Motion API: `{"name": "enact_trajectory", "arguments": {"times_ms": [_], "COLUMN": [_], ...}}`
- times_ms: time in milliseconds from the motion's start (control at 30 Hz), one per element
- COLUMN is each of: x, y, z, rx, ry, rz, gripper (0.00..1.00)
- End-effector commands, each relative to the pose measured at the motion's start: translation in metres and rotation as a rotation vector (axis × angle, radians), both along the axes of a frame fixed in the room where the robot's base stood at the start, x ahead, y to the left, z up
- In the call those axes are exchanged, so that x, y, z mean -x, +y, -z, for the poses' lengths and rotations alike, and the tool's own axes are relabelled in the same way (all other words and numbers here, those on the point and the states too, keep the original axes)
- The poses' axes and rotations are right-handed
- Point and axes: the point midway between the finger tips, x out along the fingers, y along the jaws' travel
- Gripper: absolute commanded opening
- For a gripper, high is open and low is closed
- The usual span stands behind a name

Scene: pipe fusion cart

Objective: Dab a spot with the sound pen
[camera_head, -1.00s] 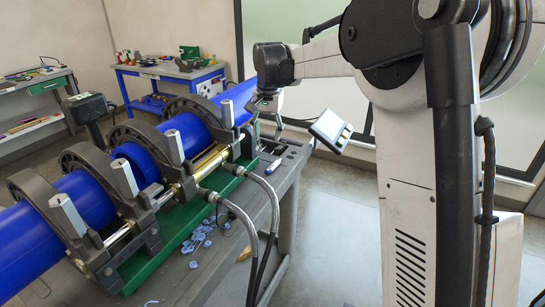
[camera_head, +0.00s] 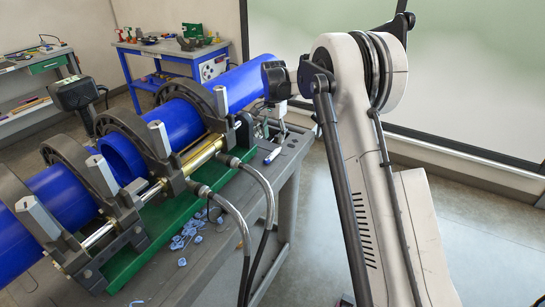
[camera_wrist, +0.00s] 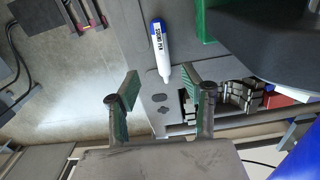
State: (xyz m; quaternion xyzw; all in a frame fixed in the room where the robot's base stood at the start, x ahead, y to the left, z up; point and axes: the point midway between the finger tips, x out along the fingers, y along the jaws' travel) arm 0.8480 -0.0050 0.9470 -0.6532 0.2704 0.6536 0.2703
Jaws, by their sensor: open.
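The sound pen (camera_wrist: 161,48) is a white pen with a blue end and dark lettering, lying on the grey cart top (camera_head: 255,180). In the head view the pen (camera_head: 272,155) lies just right of the green base of the pipe machine. My gripper (camera_wrist: 160,82) is open and empty, its two green-padded fingers pointing toward the pen in the wrist view. The pen's near end lies close to the gap between the fingertips; it is not held. In the head view my gripper (camera_head: 281,122) is small and partly hidden, above the cart behind the pen.
Blue pipes (camera_head: 120,155) sit in dark clamp rings left of the pen. Two hoses (camera_head: 235,215) arch over the cart's near edge. Blue shavings (camera_head: 187,232) lie on the cart. A blue bench (camera_head: 170,50) with tools stands behind. Floor to the right is open.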

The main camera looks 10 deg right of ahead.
Motion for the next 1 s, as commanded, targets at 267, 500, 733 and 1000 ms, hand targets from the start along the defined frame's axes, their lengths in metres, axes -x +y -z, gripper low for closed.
{"name": "enact_trajectory", "arguments": {"times_ms": [267, 500, 733, 1000], "x": [0.0, -0.003, -0.005, -0.005], "y": [0.0, 0.0, 0.0, 0.0], "z": [0.027, 0.043, 0.074, 0.08], "rx": [0.0, 0.0, 0.0, 0.0], "ry": [0.0, 0.0, 0.0, 0.0], "rz": [0.0, 0.0, 0.0, 0.0], "gripper": [0.43, 0.43, 0.43, 0.43]}}
